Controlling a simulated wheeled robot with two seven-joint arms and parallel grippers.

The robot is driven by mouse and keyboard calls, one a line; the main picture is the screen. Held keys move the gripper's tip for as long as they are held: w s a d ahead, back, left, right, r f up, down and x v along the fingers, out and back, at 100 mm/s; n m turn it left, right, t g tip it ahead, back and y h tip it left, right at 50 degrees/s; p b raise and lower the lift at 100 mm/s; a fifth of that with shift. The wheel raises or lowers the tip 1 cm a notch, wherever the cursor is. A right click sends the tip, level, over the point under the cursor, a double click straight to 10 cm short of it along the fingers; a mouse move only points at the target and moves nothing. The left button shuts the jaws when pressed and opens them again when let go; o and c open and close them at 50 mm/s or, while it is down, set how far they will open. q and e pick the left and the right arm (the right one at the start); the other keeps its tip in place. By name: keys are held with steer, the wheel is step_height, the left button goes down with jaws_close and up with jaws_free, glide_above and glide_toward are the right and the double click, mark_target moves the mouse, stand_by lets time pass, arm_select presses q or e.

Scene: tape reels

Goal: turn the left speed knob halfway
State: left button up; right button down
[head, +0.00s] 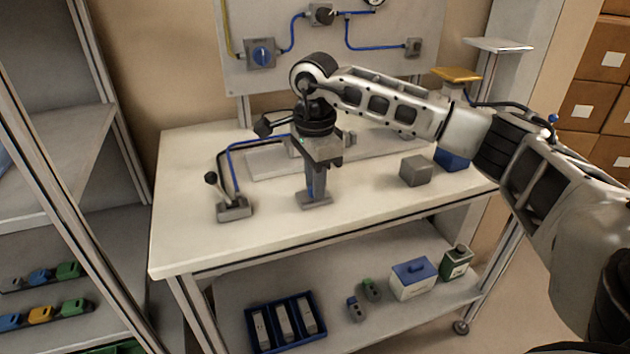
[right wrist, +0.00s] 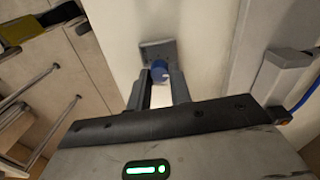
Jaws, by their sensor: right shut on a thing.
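A blue knob (right wrist: 160,71) on a square grey base (right wrist: 158,48) shows between my right gripper's fingertips in the right wrist view. In the head view, the grey base (head: 314,202) stands near the front middle of the white table, and only a little blue shows above it. My right gripper (head: 316,190) points down from above, its fingers shut on the blue knob. The fingers hide most of the knob, so its turn angle cannot be read. My left gripper is not in view.
A lever (head: 213,180) on a grey base stands to the left on the table (head: 180,235). A grey block (head: 416,170) and a blue box (head: 452,159) stand to the right. The wall board (head: 330,65) behind carries a blue dial (head: 262,54). The table's front left is clear.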

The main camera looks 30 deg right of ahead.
steer(key=shift+r+n, duration=0.1)
steer(key=shift+n, duration=0.5)
steer(key=c, duration=1.3)
jaws_free()
arm_select(q)
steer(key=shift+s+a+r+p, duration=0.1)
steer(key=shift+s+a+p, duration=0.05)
steer(key=shift+p, duration=0.35)
arm_select(e)
step_height(320, 180, up, 16)
steer(key=shift+f, duration=0.1)
